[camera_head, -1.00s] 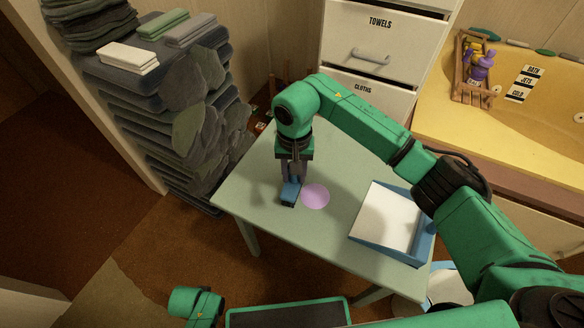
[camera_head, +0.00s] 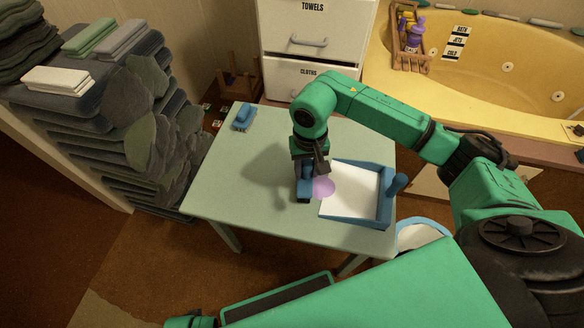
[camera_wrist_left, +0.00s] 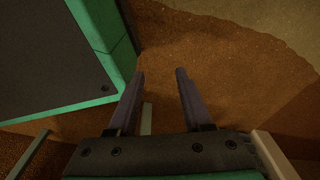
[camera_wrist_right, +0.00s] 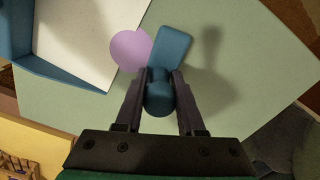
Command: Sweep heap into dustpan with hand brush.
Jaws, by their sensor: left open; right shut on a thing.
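My right gripper (camera_head: 308,170) is shut on the hand brush (camera_head: 305,188), a blue brush held over the table with its head low. In the right wrist view the brush head (camera_wrist_right: 172,48) points away from the fingers. The heap (camera_head: 323,187), a flat light-purple round patch, lies right beside the brush. The dustpan (camera_head: 378,207) is blue with a white floor and a blue handle at its right. My left gripper (camera_wrist_left: 160,72) is open and empty, over the brown floor.
The pale green table (camera_head: 235,185) has free room left of the brush. A small blue object (camera_head: 243,117) sits at its back left corner. Stacked towels (camera_head: 140,115) stand left, white drawers (camera_head: 315,45) behind, and a yellow tub (camera_head: 480,75) back right.

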